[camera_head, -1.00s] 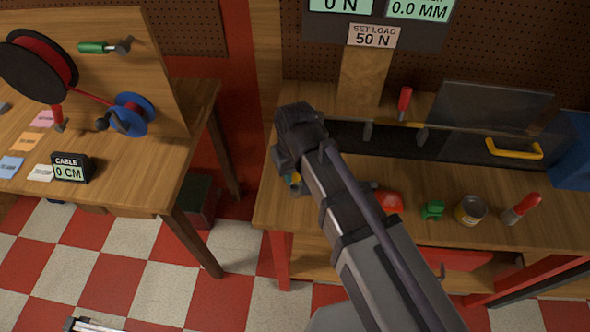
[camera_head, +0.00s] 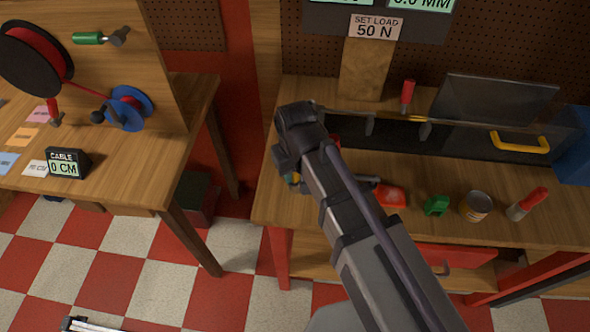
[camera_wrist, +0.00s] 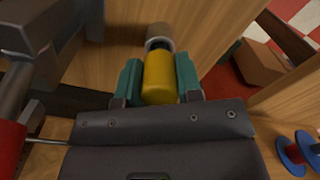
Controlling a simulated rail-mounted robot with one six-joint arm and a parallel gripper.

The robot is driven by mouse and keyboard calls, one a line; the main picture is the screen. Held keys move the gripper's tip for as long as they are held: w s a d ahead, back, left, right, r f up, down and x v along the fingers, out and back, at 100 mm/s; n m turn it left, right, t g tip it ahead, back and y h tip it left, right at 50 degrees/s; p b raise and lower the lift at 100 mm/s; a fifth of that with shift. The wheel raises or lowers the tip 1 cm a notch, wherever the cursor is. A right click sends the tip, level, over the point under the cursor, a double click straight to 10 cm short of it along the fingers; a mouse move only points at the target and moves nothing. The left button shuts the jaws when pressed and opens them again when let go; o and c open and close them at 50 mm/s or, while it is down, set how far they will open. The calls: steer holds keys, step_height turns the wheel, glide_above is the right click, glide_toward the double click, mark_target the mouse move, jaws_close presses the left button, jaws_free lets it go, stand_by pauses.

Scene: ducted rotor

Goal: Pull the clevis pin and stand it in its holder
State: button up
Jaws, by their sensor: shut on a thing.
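My gripper (camera_wrist: 159,82) is shut on a yellow cylindrical piece, which I take to be the clevis pin's grip (camera_wrist: 160,78). Its teal fingers press it from both sides. A grey-beige round piece (camera_wrist: 158,36) with a dark inside shows just beyond the yellow end. I cannot tell whether it is part of the pin or the holder, or whether they touch. In the head view my gripper (camera_head: 289,178) is low over the left end of the right bench, mostly hidden by my arm. I cannot make out the pin's shaft.
The right bench (camera_head: 430,165) holds a red item (camera_head: 391,196), a green clip (camera_head: 436,206), a can (camera_head: 476,206) and a red-handled tool (camera_head: 527,204). A dark trough (camera_head: 450,140) runs behind them. The left bench (camera_head: 120,190) has cable reels (camera_head: 130,108). A gap separates the benches.

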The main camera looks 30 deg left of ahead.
steer(key=shift+f+b, duration=0.85)
steer(key=shift+f, duration=0.1)
steer(key=shift+r, duration=0.1)
steer(key=o, duration=1)
steer(key=shift+r, duration=0.1)
step_height(320, 180, up, 11)
steer(key=p, duration=1.1)
steer(key=shift+f, duration=0.2)
